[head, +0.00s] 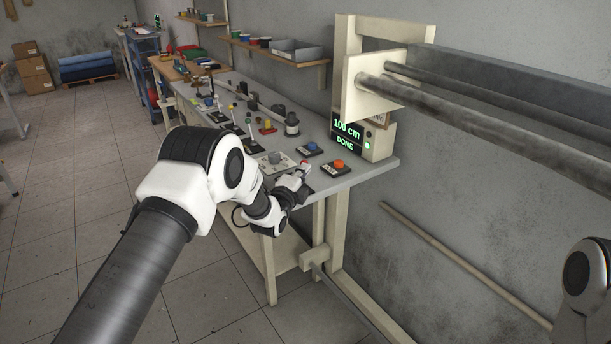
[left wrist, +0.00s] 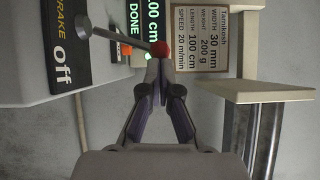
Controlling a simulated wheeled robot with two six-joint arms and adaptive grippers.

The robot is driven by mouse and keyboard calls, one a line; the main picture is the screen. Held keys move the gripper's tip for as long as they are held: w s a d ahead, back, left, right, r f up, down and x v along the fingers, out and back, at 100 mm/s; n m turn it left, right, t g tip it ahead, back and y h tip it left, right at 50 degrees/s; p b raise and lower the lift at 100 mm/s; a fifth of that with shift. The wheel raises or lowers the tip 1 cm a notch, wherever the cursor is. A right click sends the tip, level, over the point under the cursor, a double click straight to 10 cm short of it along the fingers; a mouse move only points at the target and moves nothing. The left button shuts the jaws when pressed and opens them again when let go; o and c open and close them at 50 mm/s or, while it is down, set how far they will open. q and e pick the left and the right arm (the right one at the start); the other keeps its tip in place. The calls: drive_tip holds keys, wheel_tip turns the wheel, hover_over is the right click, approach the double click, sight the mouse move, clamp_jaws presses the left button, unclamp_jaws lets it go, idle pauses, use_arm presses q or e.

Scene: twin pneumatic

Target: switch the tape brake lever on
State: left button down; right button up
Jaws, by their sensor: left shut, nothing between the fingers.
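The tape brake lever is a thin grey rod with a red ball knob (left wrist: 159,48). In the left wrist view the rod runs from its pivot at upper left to the knob. Its black plate (left wrist: 68,50) reads "off", with the word above partly cut. The knob also shows at the bench's front edge in the head view (head: 306,163). My left gripper (left wrist: 161,62) is shut and empty; its fingertips are at the knob's near side in the picture. I cannot tell whether they touch it. My right gripper is outside the views; only part of that arm shows.
An orange button (head: 338,164) and a blue button (head: 312,148) sit near the lever. A display (head: 345,134) reads "100 cm DONE". A specification sign (left wrist: 205,35) stands behind the knob. Several other controls fill the bench; the floor in front is clear.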

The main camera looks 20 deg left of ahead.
use_arm(q)
drive_tip(key=shift+w+a+r+n+g, duration=0.7)
drive_tip(key=shift+a+r+n+g, duration=0.15)
drive_tip(key=shift+n, duration=0.35)
drive_tip(key=shift+w+a+n+g, duration=0.45)
drive_tip(key=shift+a+n, duration=0.15)
drive_tip(key=shift+a, duration=0.05)
drive_tip(key=shift+w+a+b, duration=0.6)
drive_tip(key=shift+a+b, duration=0.1)
drive_tip(key=shift+a, duration=0.05)
drive_tip(key=shift+w+a+r+b, duration=0.15)
drive_tip(key=shift+w+a+b, duration=0.35)
drive_tip(key=shift+a, duration=0.1)
